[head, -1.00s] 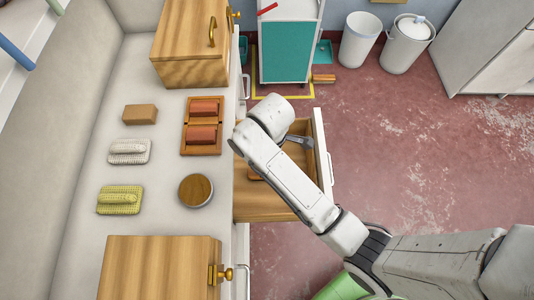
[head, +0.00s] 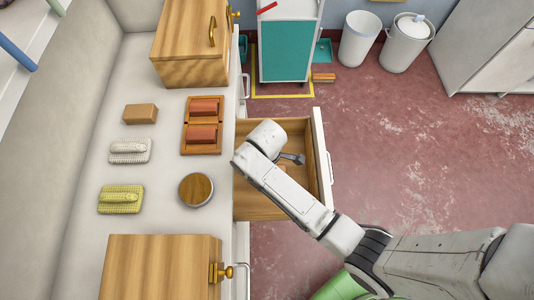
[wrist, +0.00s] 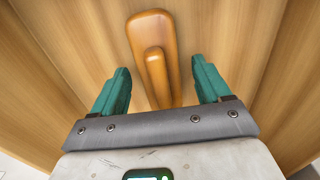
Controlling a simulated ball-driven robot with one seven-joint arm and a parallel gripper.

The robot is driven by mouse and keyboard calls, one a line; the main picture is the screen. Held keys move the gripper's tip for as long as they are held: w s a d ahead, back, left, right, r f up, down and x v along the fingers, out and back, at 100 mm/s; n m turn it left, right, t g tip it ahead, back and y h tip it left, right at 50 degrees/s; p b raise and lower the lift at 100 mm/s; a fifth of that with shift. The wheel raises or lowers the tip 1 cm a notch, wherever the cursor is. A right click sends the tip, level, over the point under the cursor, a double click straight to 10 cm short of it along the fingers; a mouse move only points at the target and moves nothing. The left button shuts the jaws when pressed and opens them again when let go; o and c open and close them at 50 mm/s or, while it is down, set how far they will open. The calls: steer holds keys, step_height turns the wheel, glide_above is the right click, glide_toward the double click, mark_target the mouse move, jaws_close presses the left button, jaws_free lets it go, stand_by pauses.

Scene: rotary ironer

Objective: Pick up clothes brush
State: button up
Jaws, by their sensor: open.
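A smooth orange-brown wooden piece with a raised grip, which looks like the clothes brush (wrist: 150,32), lies on the floor of the open wooden drawer (head: 265,208). In the wrist view it sits between and beyond the two teal fingers of my gripper (wrist: 161,66). The fingers are apart, with a gap on both sides of the brush, and hold nothing. Its near end runs down toward the gripper's grey mount. In the head view my arm covers most of the drawer's middle and nearly all of the brush.
The drawer's walls and white front (head: 322,160) surround my gripper. On the counter are a round wooden-topped item (head: 196,190), a rack with two red-brown blocks (head: 202,134), a yellow brush-like pad (head: 121,199), a white one (head: 130,151) and a tan block (head: 140,113).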

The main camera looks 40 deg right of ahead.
steer(key=c, duration=1.2)
steer(key=shift+r, duration=0.1)
step_height(320, 180, up, 10)
steer(key=shift+f, duration=0.1)
steer(key=o, duration=0.6)
steer(key=shift+c, duration=0.2)
steer(key=c, duration=0.4)
